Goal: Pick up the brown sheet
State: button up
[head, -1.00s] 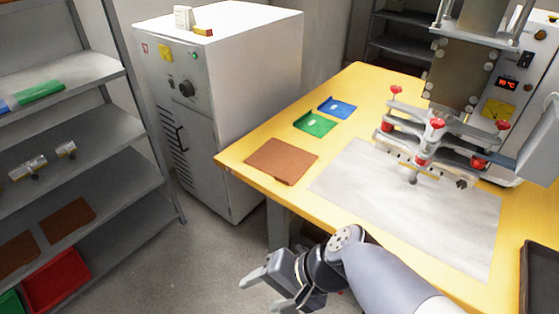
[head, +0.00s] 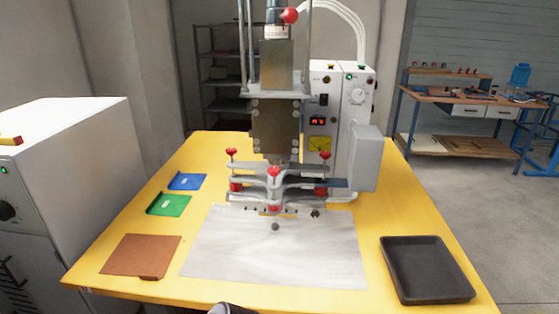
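A brown sheet (head: 142,255) lies flat on the front left of the yellow table (head: 110,221), near its front edge. A small darker tab shows at its front right corner. My gripper is out of the head view. Only a small dark rounded piece of my arm shows at the bottom edge, below the metal plate, so I cannot see what the gripper holds.
A green piece (head: 169,204) and a blue piece (head: 187,181) lie behind the sheet. A pale metal plate (head: 215,262) lies right of it, under the press (head: 275,180). A black tray (head: 427,272) stands at the right. A white cabinet (head: 70,160) stands left of the table.

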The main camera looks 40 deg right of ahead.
aim_at(148, 257)
jog(key=i+j, duration=0.25)
jog(key=i, duration=0.15)
jog(key=i+j+u, duration=0.15)
jog(key=i, duration=0.3)
